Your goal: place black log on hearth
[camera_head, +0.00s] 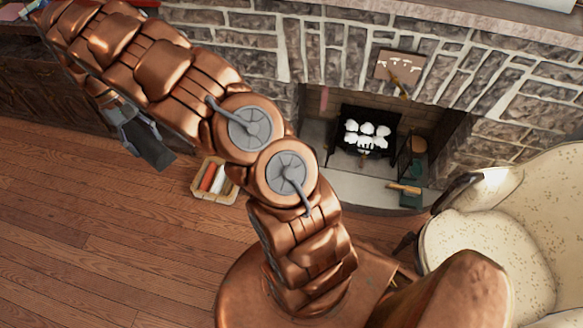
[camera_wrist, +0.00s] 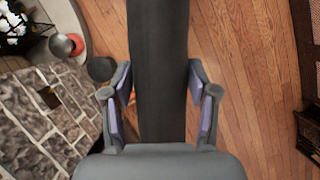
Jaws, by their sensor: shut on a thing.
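The black log (camera_wrist: 162,60) is a long dark bar. It fills the middle of the wrist view, from the top edge down between my fingers. My gripper (camera_wrist: 163,88) is shut on it. In the head view the log (camera_head: 152,150) hangs from my gripper (camera_head: 130,128) over the wooden floor at the left. The hearth (camera_head: 340,190) is a pale grey ledge before the stone fireplace, to the right of the log and well apart from it. My arm hides part of the hearth's left side.
A basket (camera_head: 228,200) with orange and white pieces stands on the floor between the log and hearth. A black grate (camera_head: 343,158) with white lumps is in the fireplace. A cream armchair (camera_head: 500,240) stands at right. Floor (camera_head: 90,235) at left is clear.

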